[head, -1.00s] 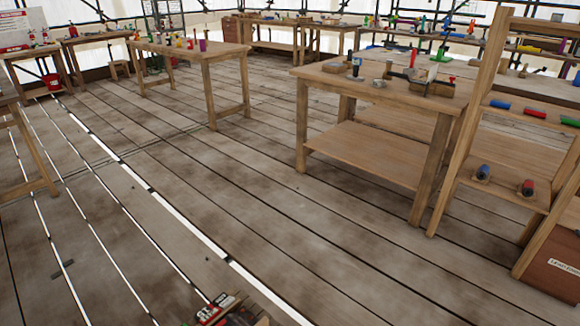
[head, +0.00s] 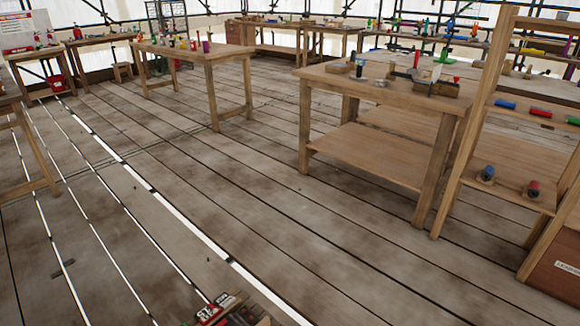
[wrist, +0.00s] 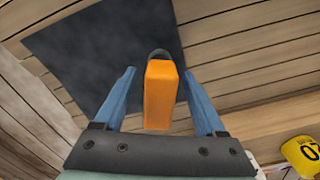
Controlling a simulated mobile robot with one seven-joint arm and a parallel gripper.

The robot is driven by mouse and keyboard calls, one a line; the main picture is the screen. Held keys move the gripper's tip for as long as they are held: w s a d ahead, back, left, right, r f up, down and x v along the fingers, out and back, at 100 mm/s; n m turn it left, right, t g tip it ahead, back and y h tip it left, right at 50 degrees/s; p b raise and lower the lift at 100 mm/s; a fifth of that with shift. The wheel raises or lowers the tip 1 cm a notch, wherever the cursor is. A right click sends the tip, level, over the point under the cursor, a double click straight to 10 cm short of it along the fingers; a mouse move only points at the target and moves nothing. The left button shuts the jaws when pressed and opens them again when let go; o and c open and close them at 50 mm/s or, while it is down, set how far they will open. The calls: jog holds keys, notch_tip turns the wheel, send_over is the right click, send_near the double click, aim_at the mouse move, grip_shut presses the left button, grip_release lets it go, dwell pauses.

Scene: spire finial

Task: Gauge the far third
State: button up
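My gripper (wrist: 160,72) shows in the wrist view as two blue fingers spread apart on a dark palm. An orange block-like piece (wrist: 160,95) lies between the fingers in the picture, with a gap showing on each side. A dark rounded part (wrist: 158,53) shows at its far end. I cannot tell how far the orange piece is below the fingers. No finial or spire with marked thirds can be made out clearly; small tools and coloured parts stand on the benches in the head view. My gripper is not in the head view.
A wooden bench (head: 375,151) stands right of centre, with a rack (head: 470,130) beside it. Another bench (head: 190,50) stands back left. The plank floor (head: 190,190) between is open. In the wrist view are a dark panel (wrist: 100,50) and a yellow item (wrist: 302,155).

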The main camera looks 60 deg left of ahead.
jog(key=shift+r, duration=0.1)
notch_tip(320, 180, up, 13)
jog(key=p, duration=0.5)
jog(key=shift+a, duration=0.1)
